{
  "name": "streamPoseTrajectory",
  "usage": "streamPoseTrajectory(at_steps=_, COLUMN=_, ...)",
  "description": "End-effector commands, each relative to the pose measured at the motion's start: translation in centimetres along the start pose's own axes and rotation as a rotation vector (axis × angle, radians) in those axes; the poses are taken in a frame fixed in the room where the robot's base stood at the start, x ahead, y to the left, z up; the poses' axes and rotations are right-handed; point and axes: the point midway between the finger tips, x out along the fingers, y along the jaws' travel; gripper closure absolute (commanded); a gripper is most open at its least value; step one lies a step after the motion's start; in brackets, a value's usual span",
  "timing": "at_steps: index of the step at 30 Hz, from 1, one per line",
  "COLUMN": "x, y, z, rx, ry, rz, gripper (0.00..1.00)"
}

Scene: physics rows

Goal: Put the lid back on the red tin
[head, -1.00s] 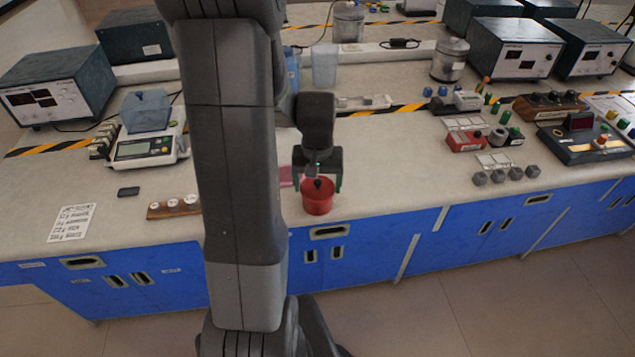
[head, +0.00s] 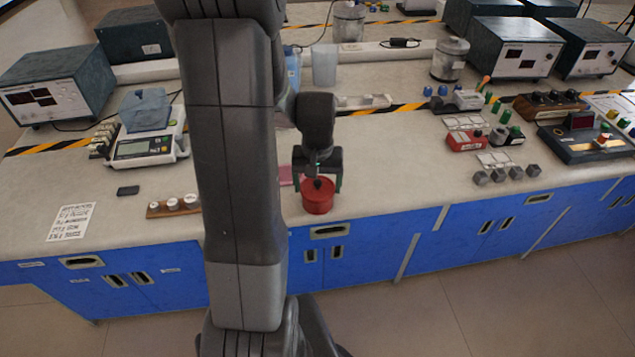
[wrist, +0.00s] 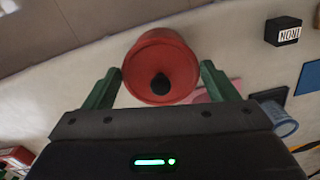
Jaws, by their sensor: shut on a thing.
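The red tin (head: 317,203) stands upright near the front edge of the bench in the head view. Its red lid (wrist: 160,58), with a black knob (wrist: 160,84), is at the tin's mouth and fills most of the tin's outline in the wrist view. My gripper (head: 318,186) points down over the tin. Its green fingers (wrist: 160,70) stand either side of the lid and are shut on it. The lid hides the tin's rim, so I cannot tell whether it is fully seated.
A pink sheet (head: 286,176) lies just behind and left of the tin. A wooden block with white knobs (head: 174,207) is to the left, past my arm. Grey hex pieces (head: 507,174) are to the right. The bench between the tin and these pieces is clear.

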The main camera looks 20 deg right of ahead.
Motion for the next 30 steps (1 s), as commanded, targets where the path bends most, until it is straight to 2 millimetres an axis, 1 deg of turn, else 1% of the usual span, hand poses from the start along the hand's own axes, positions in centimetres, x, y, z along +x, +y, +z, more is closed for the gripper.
streamPoseTrajectory(at_steps=8, x=0.0, y=0.0, z=0.0, rx=0.000, ry=0.000, rz=0.000, gripper=0.42)
streamPoseTrajectory(at_steps=9, x=0.0, y=0.0, z=0.0, rx=0.000, ry=0.000, rz=0.000, gripper=0.12)
streamPoseTrajectory(at_steps=11, x=0.0, y=0.0, z=0.0, rx=0.000, ry=0.000, rz=0.000, gripper=0.00)
streamPoseTrajectory(at_steps=23, x=-0.1, y=0.0, z=0.0, rx=0.000, ry=0.000, rz=0.000, gripper=0.00)
streamPoseTrajectory(at_steps=30, x=-1.3, y=0.0, z=0.0, rx=0.000, ry=0.000, rz=0.000, gripper=0.00)
